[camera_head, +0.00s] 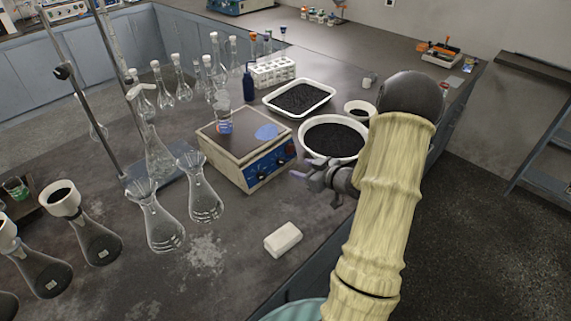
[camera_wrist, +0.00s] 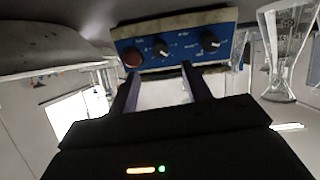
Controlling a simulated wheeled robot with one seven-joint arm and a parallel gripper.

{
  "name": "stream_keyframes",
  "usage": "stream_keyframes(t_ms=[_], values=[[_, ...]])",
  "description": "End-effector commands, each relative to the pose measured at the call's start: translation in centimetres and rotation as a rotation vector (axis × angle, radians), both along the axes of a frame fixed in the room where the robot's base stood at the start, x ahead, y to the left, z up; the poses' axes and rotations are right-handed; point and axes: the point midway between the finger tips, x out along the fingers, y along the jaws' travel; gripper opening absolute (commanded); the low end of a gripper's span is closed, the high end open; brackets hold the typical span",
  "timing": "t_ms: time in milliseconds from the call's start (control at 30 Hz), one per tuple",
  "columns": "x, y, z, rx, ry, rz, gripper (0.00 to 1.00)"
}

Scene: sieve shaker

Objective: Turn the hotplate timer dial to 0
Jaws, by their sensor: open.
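The hotplate (camera_head: 236,148) is a boxy unit with a dark top plate and a blue front panel. In the wrist view the blue panel (camera_wrist: 178,48) has a red round knob or button (camera_wrist: 132,58), a middle black dial (camera_wrist: 160,46) and a right black dial (camera_wrist: 210,41), each black dial with a white pointer mark. The labels are too small to tell surely which is the timer. My gripper (camera_head: 312,174) is open and empty in front of the panel. In the wrist view its fingertips (camera_wrist: 162,73) point at the panel just below the middle dial, apparently not touching it.
A glass beaker (camera_head: 223,122) stands on the hotplate. A white bowl of dark grains (camera_head: 312,148) sits close to its right, near my arm. Conical flasks (camera_head: 203,190) stand at its left. A white block (camera_head: 283,239) lies in front; bare bench surrounds it.

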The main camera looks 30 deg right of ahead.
Motion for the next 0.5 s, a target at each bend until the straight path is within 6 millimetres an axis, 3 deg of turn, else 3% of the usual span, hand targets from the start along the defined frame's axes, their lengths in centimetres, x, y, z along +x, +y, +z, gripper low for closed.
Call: stream_keyframes(t_ms=[300,500], values=[[5.1,1.8,-2.2,0.000,-0.001,0.005,0.48],[7.3,2.4,-3.1,0.000,-0.001,0.001,0.48]])
